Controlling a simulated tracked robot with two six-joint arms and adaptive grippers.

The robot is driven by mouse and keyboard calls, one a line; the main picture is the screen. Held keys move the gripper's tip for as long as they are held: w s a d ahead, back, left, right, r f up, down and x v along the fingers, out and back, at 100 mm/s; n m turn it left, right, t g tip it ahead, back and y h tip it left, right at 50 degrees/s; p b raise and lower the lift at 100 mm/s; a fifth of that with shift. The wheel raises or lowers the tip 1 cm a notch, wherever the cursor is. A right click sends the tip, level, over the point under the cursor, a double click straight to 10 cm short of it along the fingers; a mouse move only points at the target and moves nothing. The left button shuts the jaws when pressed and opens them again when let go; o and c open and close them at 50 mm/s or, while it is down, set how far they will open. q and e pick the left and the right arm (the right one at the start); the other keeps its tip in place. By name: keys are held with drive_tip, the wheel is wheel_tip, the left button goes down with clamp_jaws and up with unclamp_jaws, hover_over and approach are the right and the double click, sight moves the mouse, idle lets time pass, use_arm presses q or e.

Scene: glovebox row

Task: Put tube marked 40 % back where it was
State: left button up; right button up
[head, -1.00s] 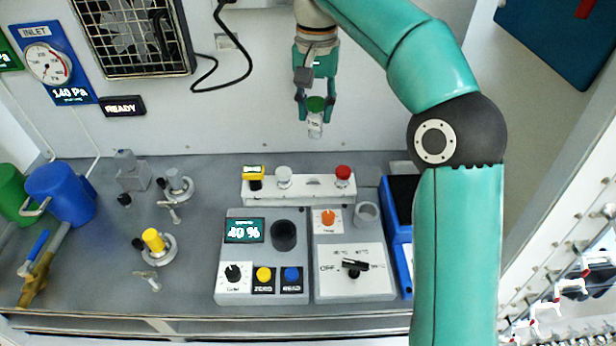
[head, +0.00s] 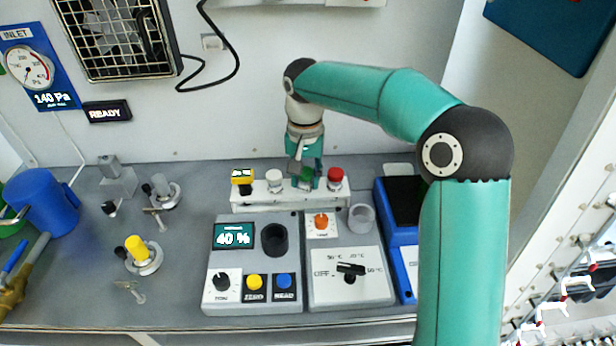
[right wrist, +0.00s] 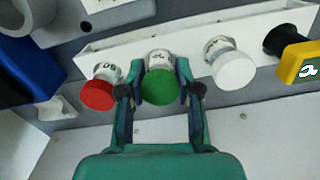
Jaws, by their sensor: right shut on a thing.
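My right gripper (head: 306,184) is shut on the green-capped tube (head: 307,174) at the white rack (head: 256,205). In the right wrist view its fingers (right wrist: 160,90) stand on both sides of the green cap (right wrist: 159,92). The tube is in line with the rack's other tubes, between the red-capped tube (right wrist: 98,92) and the white-capped tube (right wrist: 232,67). I cannot tell whether it is fully seated, and its mark is not readable. The meter display (head: 233,236) reads 40 %. My left gripper is out of view.
In front are the meter's dark round well (head: 275,239) and a heater box (head: 350,278) with knobs. A blue-sided box (head: 400,235) stands to the right. Valves stand at the left.

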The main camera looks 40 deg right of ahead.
drive_tip(key=shift+f, duration=0.25)
drive_tip(key=o, duration=1.1)
wheel_tip(320, 180, up, 12)
drive_tip(key=p, duration=0.2)
